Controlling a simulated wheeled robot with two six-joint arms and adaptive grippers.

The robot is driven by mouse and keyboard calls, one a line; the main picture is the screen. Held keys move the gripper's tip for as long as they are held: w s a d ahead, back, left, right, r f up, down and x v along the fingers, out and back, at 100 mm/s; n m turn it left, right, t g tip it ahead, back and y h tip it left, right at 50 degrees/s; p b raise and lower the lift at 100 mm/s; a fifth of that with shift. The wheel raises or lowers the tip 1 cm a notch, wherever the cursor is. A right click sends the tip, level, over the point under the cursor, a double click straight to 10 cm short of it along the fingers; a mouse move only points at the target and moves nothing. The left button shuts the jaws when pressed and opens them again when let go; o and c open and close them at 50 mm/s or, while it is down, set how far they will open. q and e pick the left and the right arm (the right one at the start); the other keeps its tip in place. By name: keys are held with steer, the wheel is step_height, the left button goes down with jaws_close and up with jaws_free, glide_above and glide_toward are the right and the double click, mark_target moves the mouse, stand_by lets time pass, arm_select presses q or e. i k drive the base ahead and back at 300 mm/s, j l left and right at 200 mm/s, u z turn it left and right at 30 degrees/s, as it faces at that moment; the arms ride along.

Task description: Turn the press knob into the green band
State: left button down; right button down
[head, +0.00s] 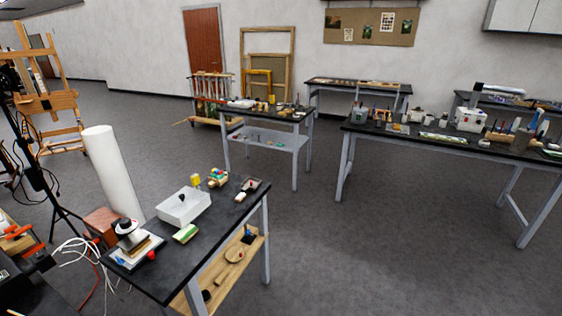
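A small press-like device (136,251) stands at the near left end of the dark-topped table in the lower left of the head view. It has a pale base, a tan block and a dark round top with a white part (127,228), which may be the knob. A small red round piece (152,256) is at its right front corner, and I cannot tell whether it belongs to the device. The green band and the knob's setting are too small to make out. Neither of my grippers shows in this view.
The near table (165,283) also bears a white box (183,207), a green-and-cream block (186,234) and small items. A tall white roll (112,172), a tripod and loose cables (75,255) crowd its left side. Open grey floor (340,255) lies to its right.

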mark_target(125, 223)
steer(key=u, duration=1.35)
steer(key=l+u, duration=0.15)
steer(key=u, duration=0.25)
steer(key=i+l+u, duration=0.1)
steer(key=u, duration=0.35)
steer(key=l+u, duration=0.2)
steer(key=u, duration=0.2)
steer(key=l+u, duration=0.15)
steer(key=l, duration=0.3)
steer(key=k+l+u, duration=0.15)
steer(key=l, duration=0.25)
steer(key=l+u, duration=0.15)
steer(key=l, duration=0.3)
steer(key=k+l+u, duration=0.1)
steer(key=l, duration=0.3)
steer(key=k+l+u, duration=0.15)
steer(key=l, duration=0.25)
steer(key=i+j, duration=0.3)
